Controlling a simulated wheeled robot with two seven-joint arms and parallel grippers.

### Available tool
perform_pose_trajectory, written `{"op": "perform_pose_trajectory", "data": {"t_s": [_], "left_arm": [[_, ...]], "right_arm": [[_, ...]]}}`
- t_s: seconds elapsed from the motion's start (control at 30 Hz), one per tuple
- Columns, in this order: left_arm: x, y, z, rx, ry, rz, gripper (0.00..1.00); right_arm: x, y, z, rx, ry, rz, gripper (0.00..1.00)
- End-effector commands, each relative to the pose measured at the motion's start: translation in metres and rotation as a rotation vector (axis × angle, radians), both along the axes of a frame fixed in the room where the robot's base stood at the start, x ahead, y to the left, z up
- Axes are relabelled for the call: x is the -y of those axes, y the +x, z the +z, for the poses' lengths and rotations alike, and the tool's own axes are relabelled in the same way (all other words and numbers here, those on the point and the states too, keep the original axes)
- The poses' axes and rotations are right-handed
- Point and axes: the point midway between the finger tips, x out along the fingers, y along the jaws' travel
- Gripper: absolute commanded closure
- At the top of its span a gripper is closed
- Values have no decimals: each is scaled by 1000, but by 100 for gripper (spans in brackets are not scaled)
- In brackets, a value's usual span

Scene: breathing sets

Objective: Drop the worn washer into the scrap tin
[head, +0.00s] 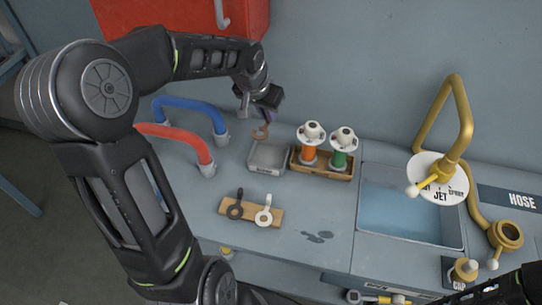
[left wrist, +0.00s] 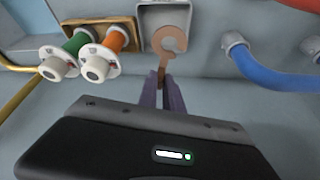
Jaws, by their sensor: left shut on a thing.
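My left gripper (head: 263,117) is shut on the worn washer (head: 261,132), a brown, copper-coloured ring with a tab. In the left wrist view the fingers (left wrist: 164,78) pinch the tab, and the washer (left wrist: 184,40) sticks out beyond the tips with its open ring away from them. The scrap tin (head: 267,168) is a small grey square tray on the bench. The washer hangs above the tin's back left side in the head view. In the left wrist view it overlaps the tin (left wrist: 144,22); the height between them is hard to tell. My right gripper does not show.
A wooden block (head: 322,173) with orange and green valves adjoins the tin on the right. Red (head: 180,136) and blue (head: 190,104) hoses arch at left. A wooden board (head: 251,214) with black and white washers lies in front. A water basin (head: 408,224) and brass pipe (head: 462,110) stand right.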

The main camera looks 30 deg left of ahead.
Motion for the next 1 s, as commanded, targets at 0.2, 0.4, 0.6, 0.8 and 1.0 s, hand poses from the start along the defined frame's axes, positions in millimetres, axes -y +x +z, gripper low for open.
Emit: {"op": "perform_pose_trajectory", "data": {"t_s": [0.2,0.4,0.6,0.8,1.0], "left_arm": [[0,0,-20,-2,0,0,100],[0,0,-43,-1,0,1,100],[0,0,-57,-1,0,1,100],[0,0,-59,0,0,1,100],[0,0,-59,-1,0,1,86]], "right_arm": [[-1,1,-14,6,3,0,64],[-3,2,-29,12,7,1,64],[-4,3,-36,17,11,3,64],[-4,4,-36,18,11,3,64],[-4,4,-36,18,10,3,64]]}}
